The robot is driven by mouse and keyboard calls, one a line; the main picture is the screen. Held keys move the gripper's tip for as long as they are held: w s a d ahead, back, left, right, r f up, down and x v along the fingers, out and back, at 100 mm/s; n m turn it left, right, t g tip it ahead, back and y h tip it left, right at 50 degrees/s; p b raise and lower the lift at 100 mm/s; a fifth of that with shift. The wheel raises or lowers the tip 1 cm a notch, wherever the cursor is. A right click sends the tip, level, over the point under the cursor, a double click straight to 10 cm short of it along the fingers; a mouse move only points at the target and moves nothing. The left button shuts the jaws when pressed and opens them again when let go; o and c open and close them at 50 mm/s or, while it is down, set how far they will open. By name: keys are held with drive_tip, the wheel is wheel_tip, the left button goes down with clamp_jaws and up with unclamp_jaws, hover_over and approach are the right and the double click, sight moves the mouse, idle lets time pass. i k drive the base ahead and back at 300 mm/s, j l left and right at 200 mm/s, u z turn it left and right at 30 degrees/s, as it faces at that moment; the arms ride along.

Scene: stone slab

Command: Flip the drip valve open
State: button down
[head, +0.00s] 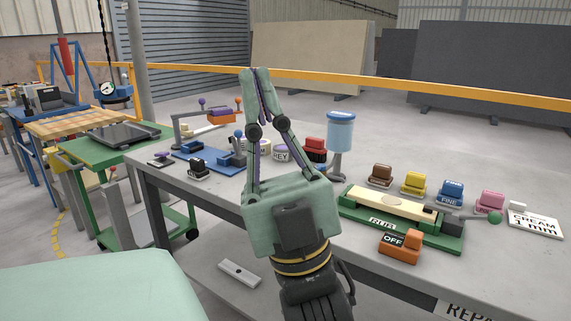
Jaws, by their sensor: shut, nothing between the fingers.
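My gripper (257,74) is raised over the near side of the grey table, its fingertips together and empty. It points up and away in the picture, left of the blue reservoir. The light-blue reservoir (341,134) with a blue cap stands upright on a grey post (336,166) at the middle of the table. I cannot make out a separate drip valve lever on it; any such part is too small to tell. My gripper appears apart from the reservoir.
A green fixture (455,243) holding a pale bar has a grey lever with a green knob (495,218). An orange OFF block (400,245) stands before it. Several coloured blocks and a white sign (536,224) are to the right. A blue fixture (208,160) stands left.

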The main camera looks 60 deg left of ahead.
sight(320, 167)
drive_tip(key=u, duration=1.45)
